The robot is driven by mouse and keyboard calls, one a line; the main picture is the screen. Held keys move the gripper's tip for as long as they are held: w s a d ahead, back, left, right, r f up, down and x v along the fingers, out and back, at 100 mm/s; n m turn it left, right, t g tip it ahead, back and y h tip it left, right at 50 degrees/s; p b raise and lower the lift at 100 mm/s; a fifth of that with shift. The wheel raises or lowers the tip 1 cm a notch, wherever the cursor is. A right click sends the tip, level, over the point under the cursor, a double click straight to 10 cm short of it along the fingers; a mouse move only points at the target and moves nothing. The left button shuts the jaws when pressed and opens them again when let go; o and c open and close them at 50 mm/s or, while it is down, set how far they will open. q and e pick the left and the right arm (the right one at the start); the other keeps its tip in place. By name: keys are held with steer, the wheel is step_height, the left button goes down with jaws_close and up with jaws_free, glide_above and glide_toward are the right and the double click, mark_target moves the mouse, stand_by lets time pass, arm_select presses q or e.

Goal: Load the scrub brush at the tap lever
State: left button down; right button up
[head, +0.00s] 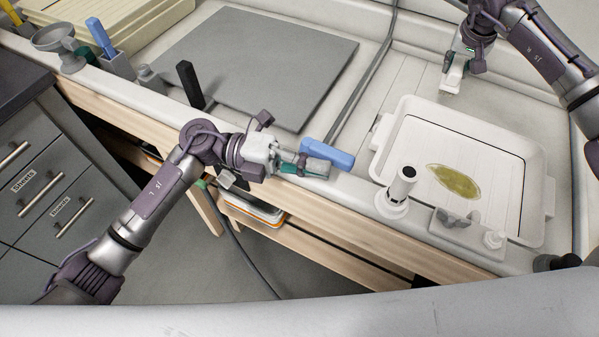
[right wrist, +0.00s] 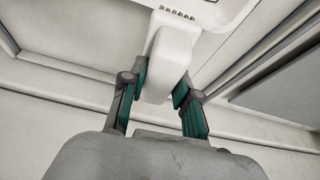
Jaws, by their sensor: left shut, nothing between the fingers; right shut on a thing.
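A white handle-like piece (right wrist: 167,62) sits between the fingers of my right gripper (right wrist: 162,92). It joins a wider white body with small dark slots at the top of the right wrist view. In the head view my right gripper (head: 454,72) holds this white piece beyond the tray's far edge; I cannot tell whether it is the scrub brush. My left gripper (head: 318,168) is shut and empty, close to a blue block (head: 328,152) at the counter's front edge. I cannot tell whether they touch. No tap lever is clearly recognisable.
A white tray (head: 405,118) with a yellow-green oval stands at the right. A white cylinder (head: 400,186) and a small knobbed fixture (head: 462,225) stand in front of it. A grey board (head: 260,65) lies at the left. A black upright piece (head: 190,85) stands by it.

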arm_select(q)
steer(key=shift+w+d, duration=0.15)
steer(key=shift+w, duration=0.1)
steer(key=shift+w+d, duration=0.1)
steer(key=shift+w, duration=0.05)
stand_by(0.4)
steer(key=a, duration=1.1)
steer(key=shift+s+a, duration=0.2)
steer(key=shift+a, duration=0.15)
